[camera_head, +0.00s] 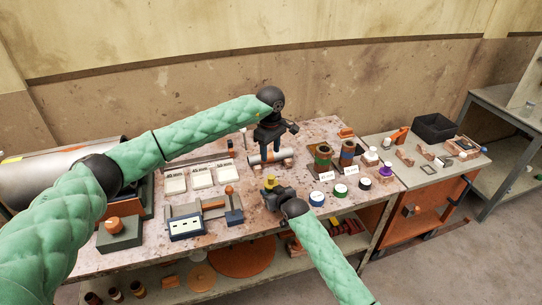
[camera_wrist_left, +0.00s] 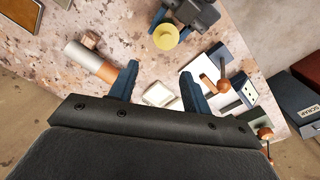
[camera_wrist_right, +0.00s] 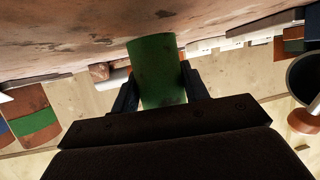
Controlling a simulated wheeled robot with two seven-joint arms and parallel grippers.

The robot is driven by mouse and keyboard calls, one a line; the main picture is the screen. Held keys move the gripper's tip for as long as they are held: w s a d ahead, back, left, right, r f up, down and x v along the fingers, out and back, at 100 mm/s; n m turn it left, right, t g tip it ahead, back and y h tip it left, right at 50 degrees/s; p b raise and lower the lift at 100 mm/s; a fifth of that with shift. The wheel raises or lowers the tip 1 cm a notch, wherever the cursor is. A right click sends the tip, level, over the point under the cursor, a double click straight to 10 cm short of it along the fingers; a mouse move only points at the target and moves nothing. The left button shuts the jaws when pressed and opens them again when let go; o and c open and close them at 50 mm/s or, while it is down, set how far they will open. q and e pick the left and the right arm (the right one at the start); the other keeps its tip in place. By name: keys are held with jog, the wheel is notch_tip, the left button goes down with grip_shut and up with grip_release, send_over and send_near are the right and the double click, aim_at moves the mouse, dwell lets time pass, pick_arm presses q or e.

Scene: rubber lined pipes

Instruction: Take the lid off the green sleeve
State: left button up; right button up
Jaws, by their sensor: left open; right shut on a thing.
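My right gripper (camera_head: 272,187) is shut on the green sleeve, a plain green cylinder (camera_wrist_right: 157,72) between its fingers in the right wrist view. A round yellow lid (camera_wrist_left: 165,37) faces up at the right gripper in the left wrist view; it shows as a small yellow spot (camera_head: 270,180) in the head view. The sleeve's lid end is hidden in the right wrist view. My left gripper (camera_head: 270,155) is open, fingers down, further back over the table. Its fingers (camera_wrist_left: 159,72) are apart with nothing held, and the lid is beyond them.
A metal pipe with an orange band (camera_wrist_left: 88,58) lies close to the left fingers. Banded sleeves (camera_head: 323,158) stand to the right. White labelled trays (camera_head: 202,176) and a blue-fronted box (camera_head: 186,227) are left.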

aim_at(271, 176)
pick_arm(q)
jog(key=f+n, duration=0.2)
jog(key=f, duration=0.2)
jog(key=f+n, duration=0.2)
jog(key=f, duration=0.2)
jog(key=s+f+n, duration=0.1)
jog(key=f+n, duration=0.1)
jog(key=f, duration=0.2)
jog(key=shift+d, duration=0.1)
dwell(0.4)
grip_shut()
jog(key=shift+r, duration=0.3)
dwell(0.5)
jog(key=shift+r, duration=0.35)
jog(key=shift+r, duration=0.6)
